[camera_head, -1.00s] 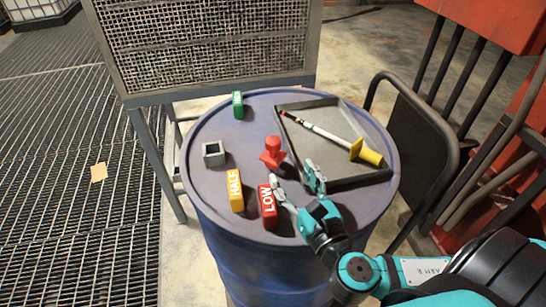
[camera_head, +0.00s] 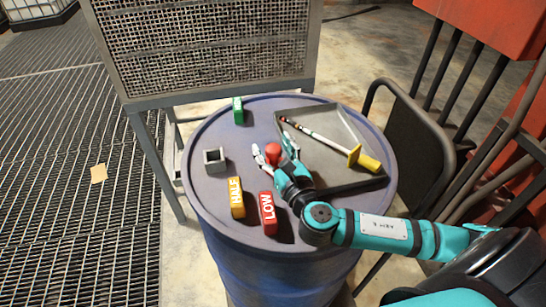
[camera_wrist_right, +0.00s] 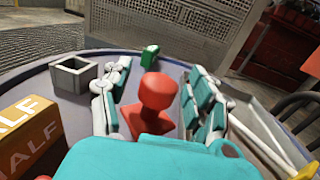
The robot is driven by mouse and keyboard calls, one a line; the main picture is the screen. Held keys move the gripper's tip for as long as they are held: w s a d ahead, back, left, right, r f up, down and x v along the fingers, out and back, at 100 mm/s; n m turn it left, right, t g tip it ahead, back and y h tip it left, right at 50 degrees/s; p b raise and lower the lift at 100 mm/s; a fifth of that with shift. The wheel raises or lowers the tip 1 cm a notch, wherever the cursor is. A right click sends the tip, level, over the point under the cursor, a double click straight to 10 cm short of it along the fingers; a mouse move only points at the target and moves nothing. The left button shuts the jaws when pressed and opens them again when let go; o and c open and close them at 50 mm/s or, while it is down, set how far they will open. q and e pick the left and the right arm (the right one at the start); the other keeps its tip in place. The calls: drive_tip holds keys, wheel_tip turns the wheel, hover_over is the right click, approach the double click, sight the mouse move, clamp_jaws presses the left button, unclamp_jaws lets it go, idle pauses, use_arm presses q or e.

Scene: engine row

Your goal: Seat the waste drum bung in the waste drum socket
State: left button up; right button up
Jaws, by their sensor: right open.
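The red bung (camera_head: 272,151), with a round knob on top and a wider base, stands upright on the blue drum's lid. The grey square socket (camera_head: 214,160), open at the top, stands to its left. My right gripper (camera_head: 274,147) is open, with one finger on each side of the bung. In the right wrist view the bung (camera_wrist_right: 158,92) sits between the fingers with gaps on both sides, its base partly hidden by my gripper. The socket (camera_wrist_right: 73,75) looks empty there. My left gripper is not in view.
The drum lid (camera_head: 222,128) also holds a yellow HALF block (camera_head: 236,198), a red LOW block (camera_head: 268,213) and a green block (camera_head: 238,110). A grey tray (camera_head: 352,120) holds a white rod with a yellow end (camera_head: 368,163). A mesh-sided cage (camera_head: 205,45) stands behind.

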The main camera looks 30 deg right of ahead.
clamp_jaws()
drive_tip(key=shift+s, duration=0.1)
drive_tip(key=shift+r, duration=0.1)
